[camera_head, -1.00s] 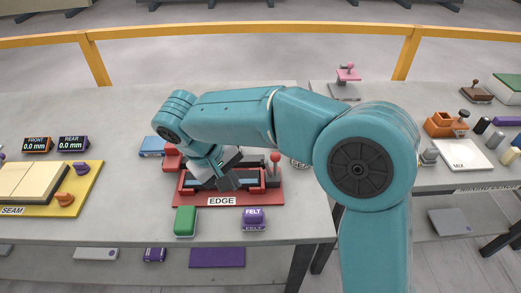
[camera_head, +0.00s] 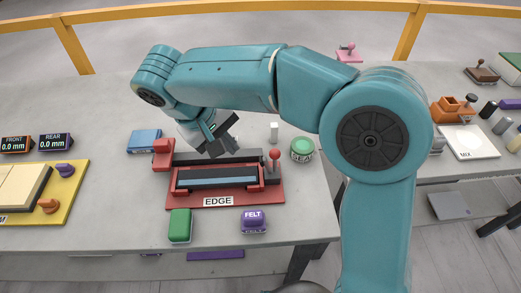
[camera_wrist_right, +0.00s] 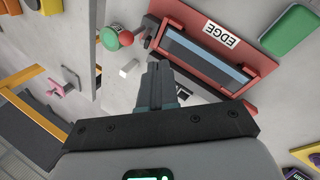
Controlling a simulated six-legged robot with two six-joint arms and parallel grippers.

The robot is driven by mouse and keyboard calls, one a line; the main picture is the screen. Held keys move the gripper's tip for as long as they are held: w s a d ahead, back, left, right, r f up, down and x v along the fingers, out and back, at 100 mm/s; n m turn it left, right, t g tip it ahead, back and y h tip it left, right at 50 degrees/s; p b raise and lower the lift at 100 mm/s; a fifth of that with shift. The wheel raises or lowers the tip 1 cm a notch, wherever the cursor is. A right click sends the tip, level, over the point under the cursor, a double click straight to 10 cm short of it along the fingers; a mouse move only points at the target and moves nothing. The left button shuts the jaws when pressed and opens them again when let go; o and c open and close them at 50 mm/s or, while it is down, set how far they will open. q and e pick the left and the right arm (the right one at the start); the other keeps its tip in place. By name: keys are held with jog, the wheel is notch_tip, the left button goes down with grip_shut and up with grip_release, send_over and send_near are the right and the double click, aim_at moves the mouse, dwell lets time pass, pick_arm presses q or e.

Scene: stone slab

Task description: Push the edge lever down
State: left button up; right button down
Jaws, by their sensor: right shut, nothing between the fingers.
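The red EDGE fixture (camera_head: 222,201) lies on the slab in front of me, with a dark bar and a blue-grey strip across it. Its lever stands upright at the right end, with a red ball knob (camera_head: 275,154). My right gripper (camera_head: 226,140) is above the back of the fixture, left of the knob and apart from it. Its fingers are shut and empty. In the right wrist view, the shut fingers (camera_wrist_right: 157,78) point toward the fixture, and the red knob (camera_wrist_right: 126,38) is up and left of them. My left gripper is not in view.
A green-topped round tin (camera_head: 302,149) and a small white block (camera_head: 274,132) stand close to the lever. A green block (camera_head: 180,225) and a purple FELT block (camera_head: 253,220) sit in front. A blue box (camera_head: 144,140) is at the left.

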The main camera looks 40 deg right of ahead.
send_near(274, 162)
notch_tip(274, 162, down, 4)
jog(key=shift+d+f+p, duration=0.25)
jog(key=shift+d+p, duration=0.05)
jog(key=shift+p, duration=0.15)
jog(key=shift+w, duration=0.1)
dwell(0.4)
jog(key=shift+d, duration=0.15)
jog(key=shift+d+r+y, duration=0.1)
jog(key=shift+y, duration=0.2)
